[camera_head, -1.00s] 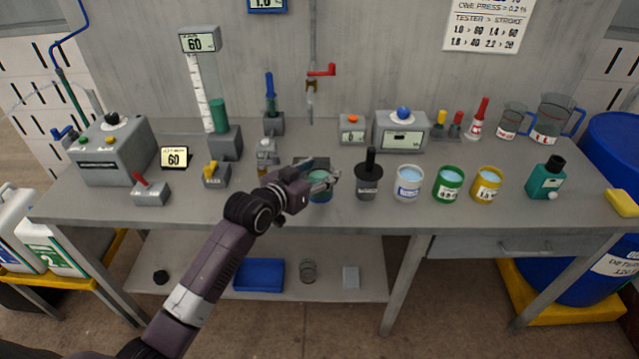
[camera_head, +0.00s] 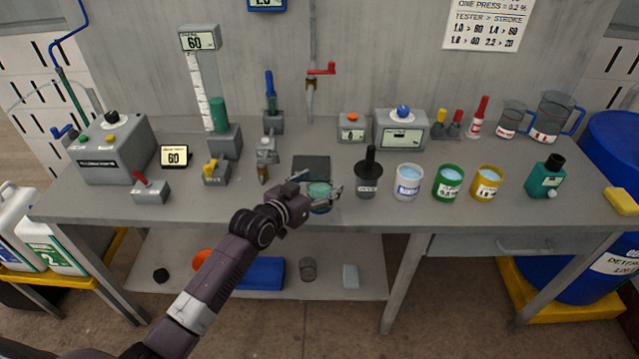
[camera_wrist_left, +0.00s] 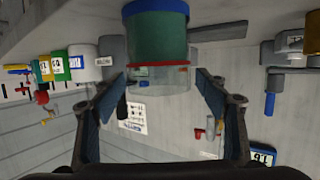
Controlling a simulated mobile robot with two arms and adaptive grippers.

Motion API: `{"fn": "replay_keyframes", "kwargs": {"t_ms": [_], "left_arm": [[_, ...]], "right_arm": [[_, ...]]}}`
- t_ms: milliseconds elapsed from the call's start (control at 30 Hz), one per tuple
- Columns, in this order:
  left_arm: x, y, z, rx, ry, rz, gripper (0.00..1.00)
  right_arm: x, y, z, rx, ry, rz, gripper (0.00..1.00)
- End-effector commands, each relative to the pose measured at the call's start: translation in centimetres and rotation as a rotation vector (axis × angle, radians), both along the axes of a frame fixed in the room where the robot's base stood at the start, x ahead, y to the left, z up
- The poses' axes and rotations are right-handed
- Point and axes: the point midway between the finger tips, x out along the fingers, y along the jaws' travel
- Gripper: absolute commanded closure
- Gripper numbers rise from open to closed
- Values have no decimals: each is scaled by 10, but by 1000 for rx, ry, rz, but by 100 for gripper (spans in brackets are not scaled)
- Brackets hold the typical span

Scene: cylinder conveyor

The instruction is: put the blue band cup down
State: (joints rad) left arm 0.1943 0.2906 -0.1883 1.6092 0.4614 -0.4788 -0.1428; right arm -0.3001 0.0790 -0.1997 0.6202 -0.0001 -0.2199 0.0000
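The blue band cup (camera_head: 320,190), a clear cup with green liquid, is in front of a dark square plate (camera_head: 311,166) on the bench. In the left wrist view, which looks upside down, the cup (camera_wrist_left: 158,40) shows a blue band at its base and a red ring above the green liquid. My left gripper (camera_head: 325,196) is at the cup. Its fingers (camera_wrist_left: 160,85) are spread on both sides of the cup, with a small gap showing on each side. Whether the base touches the bench is hard to tell. My right gripper is not in view.
A dark-handled pot (camera_head: 367,180), a white cup (camera_head: 409,188), a green cup (camera_head: 448,188) and a yellow cup (camera_head: 486,188) stand to the right. A small brass-tipped fixture (camera_head: 265,155) is close on the left. The bench front (camera_head: 400,222) is clear.

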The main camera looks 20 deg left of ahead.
Motion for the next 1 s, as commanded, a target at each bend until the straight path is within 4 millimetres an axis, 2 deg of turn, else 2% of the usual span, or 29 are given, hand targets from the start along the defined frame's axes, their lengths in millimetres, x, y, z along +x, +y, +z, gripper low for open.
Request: {"fn": "replay_keyframes", "kwargs": {"t_ms": [267, 367, 567, 800, 1000], "left_arm": [[0, 0, 4, 0, -1, 0, 33], [-6, 2, 4, 1, 0, 0, 33], [-34, 9, 12, 3, 0, -1, 33], [-76, 21, 25, 2, 0, -1, 33], [-101, 28, 34, 1, 1, 0, 33]], "right_arm": [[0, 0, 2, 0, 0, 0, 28], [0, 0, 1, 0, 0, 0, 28], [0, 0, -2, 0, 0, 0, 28], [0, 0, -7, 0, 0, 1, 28], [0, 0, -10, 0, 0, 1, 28]]}}
